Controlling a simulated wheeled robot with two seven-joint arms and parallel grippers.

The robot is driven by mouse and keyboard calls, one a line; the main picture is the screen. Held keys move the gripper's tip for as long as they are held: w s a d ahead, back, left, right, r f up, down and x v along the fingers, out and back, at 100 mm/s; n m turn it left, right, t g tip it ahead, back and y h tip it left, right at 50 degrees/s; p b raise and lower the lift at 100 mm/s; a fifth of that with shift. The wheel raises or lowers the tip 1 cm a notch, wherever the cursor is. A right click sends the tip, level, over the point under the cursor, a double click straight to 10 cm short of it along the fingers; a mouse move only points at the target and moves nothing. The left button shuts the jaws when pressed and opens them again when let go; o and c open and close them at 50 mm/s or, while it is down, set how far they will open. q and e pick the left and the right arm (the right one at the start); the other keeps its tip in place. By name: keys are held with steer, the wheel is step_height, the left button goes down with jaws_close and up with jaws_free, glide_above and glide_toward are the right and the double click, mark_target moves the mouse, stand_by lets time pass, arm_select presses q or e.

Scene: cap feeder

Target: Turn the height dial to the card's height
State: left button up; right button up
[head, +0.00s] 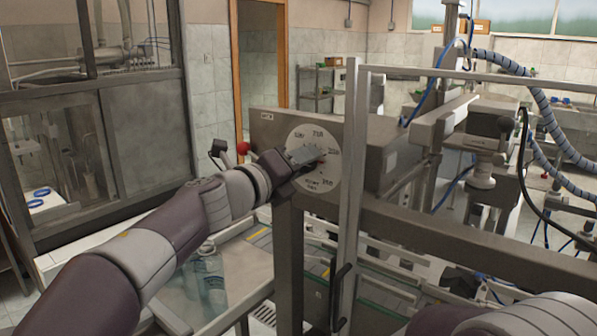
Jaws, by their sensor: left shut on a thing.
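The height dial (322,183) is a pale round plate with dark printed numbers on the front of a grey machine box. My left gripper (318,157) reaches in from the left and is shut at the middle of the dial, on its knob, which the fingers mostly hide. A small red mark shows at the fingertips. Some numbers can be seen around the rim, but the setting cannot be read clearly. No card with a height can be made out. My right arm (500,315) shows at the bottom right; its gripper is out of view.
A red ball-topped lever (243,148) stands left of the box. An upright metal post (351,200) passes just right of the dial, with a black handle (340,295) low on it. A horizontal rail (450,232) runs right. A glass-fronted cabinet (95,130) stands left.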

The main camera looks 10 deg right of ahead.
arm_select(q)
steer(key=m+b, duration=0.1)
steer(key=m, duration=0.3)
steer(key=m+b, duration=0.2)
steer(key=m, duration=0.2)
steer(key=shift+d+f+m, duration=0.1)
steer(key=shift+f+m, duration=0.1)
steer(key=shift+m, duration=0.1)
stand_by(0.3)
steer(key=o, duration=1)
steer(key=shift+o, duration=0.2)
steer(key=shift+s+r, duration=0.1)
